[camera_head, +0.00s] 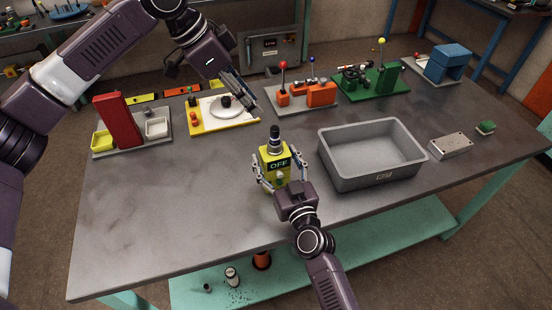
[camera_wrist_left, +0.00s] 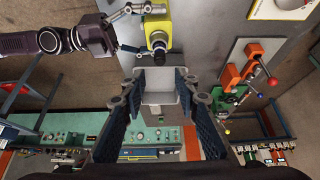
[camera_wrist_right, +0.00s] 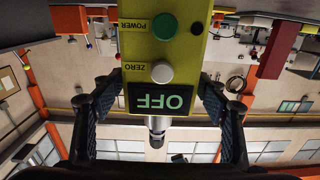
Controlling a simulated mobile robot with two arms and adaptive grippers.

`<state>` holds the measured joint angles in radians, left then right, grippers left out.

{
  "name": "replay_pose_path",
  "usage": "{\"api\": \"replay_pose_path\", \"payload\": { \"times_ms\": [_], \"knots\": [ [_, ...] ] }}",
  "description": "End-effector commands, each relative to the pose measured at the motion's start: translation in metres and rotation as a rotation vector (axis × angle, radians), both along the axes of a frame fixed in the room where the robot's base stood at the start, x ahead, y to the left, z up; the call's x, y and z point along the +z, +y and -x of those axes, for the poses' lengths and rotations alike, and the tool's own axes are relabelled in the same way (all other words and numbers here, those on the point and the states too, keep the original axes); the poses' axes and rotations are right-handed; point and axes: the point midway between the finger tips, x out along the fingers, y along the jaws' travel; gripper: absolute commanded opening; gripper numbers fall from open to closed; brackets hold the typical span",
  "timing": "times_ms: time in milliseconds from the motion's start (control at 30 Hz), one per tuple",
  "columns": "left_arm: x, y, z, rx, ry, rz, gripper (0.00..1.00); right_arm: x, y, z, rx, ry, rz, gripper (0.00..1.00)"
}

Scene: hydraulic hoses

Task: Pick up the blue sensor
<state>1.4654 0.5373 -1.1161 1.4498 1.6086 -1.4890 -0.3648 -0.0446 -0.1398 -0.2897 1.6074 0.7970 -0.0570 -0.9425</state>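I cannot make out a blue sensor. A yellow device (camera_head: 271,163) with an OFF screen and a dark tip on top stands near the table's middle. It shows in the left wrist view (camera_wrist_left: 157,31) and close up in the right wrist view (camera_wrist_right: 162,55), with POWER and ZERO buttons. My right gripper (camera_head: 281,175) has its fingers spread on either side of the device; firm contact does not show. It also appears in its own wrist view (camera_wrist_right: 160,85). My left gripper (camera_head: 247,108) is open and empty above the table, beyond the device; its fingers show in its wrist view (camera_wrist_left: 158,75).
A grey bin (camera_head: 342,183) stands right of the device. A white plate on a yellow board (camera_head: 196,128), a red block (camera_head: 117,120), an orange lever fixture (camera_head: 320,95), a green fixture (camera_head: 387,82) and a blue block (camera_head: 449,62) line the back. The table's front left is clear.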

Motion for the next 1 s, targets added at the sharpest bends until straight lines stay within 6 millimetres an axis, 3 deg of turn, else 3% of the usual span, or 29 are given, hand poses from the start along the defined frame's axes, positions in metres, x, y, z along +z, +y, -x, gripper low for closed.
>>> {"api": "replay_pose_path", "payload": {
  "times_ms": [67,400,633,767,1000],
  "knots": [
    [0.000,0.000,0.000,0.000,0.000,0.000,0.29,0.000,0.000,0.000,0.000,0.000,0.000,0.56],
    [0.000,0.000,0.000,0.000,0.000,0.000,0.29,0.000,0.000,0.000,0.000,0.000,0.001,0.20],
    [-0.006,0.000,-0.002,-0.020,-0.022,-0.015,0.37,0.000,0.000,0.000,0.000,0.000,0.001,0.20],
    [-0.029,0.002,-0.012,-0.094,-0.114,-0.072,0.37,0.000,0.000,0.000,0.000,0.000,0.001,0.20],
    [-0.091,0.002,-0.038,-0.291,-0.382,-0.253,0.37,0.000,0.000,0.000,0.000,0.000,0.001,0.20]
  ]
}}
